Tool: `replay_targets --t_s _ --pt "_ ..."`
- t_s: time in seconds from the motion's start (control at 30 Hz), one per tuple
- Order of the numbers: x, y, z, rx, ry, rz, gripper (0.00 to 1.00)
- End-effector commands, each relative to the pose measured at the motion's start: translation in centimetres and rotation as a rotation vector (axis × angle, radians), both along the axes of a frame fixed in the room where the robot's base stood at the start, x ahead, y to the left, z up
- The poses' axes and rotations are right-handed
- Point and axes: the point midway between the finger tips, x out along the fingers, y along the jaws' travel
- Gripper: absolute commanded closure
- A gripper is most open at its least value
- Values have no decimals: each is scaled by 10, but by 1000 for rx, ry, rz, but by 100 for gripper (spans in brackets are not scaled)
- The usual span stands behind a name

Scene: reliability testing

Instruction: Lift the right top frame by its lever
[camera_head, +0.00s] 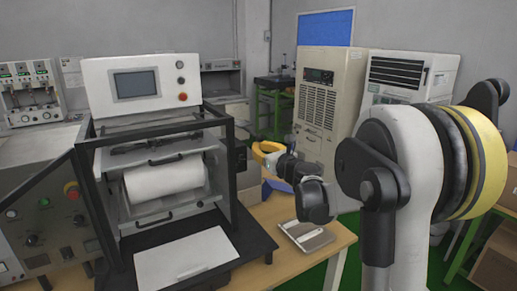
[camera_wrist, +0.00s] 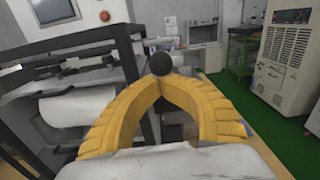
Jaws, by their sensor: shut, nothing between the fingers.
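The machine stands on a wooden table with a white roll inside and a dark top frame (camera_head: 150,133) around its upper opening. This frame also shows in the wrist view (camera_wrist: 75,42). A round black knob (camera_wrist: 159,63), which looks like the lever's end, appears right at my fingertips in the wrist view. I cannot tell whether they touch it. My gripper (camera_head: 262,153) has yellow fingers and is to the right of the machine, at about top-frame height. In the wrist view its fingertips (camera_wrist: 160,77) meet, with nothing between them. The lever's shaft is mostly hidden behind the fingers.
A control panel with a screen (camera_head: 135,84) rises above the machine. A white plate (camera_head: 185,259) lies at its front and a small tray (camera_head: 305,236) on the table (camera_head: 275,215). A beige cabinet (camera_head: 325,95) stands behind my arm. Green floor is open at right.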

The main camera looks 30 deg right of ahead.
Motion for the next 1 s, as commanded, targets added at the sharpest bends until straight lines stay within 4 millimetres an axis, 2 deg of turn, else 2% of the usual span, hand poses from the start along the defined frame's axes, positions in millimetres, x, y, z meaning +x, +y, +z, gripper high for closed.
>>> replay_targets --t_s 0.03,0.17,0.27,0.4,0.43,0.5,0.7,0.83,1.0 --pt "3 -2 10 14 -8 -2 100" --pt "5 -1 -1 13 -6 -1 100" --pt "8 0 -19 11 -2 0 100" --pt "15 2 -55 4 7 3 100" --pt "3 0 -44 4 7 0 100" --pt "-16 0 -37 4 7 1 100" --pt "-58 -1 -32 3 7 0 100" --pt "-76 -1 -30 3 8 1 100" --pt "-85 -1 -30 3 8 2 100"
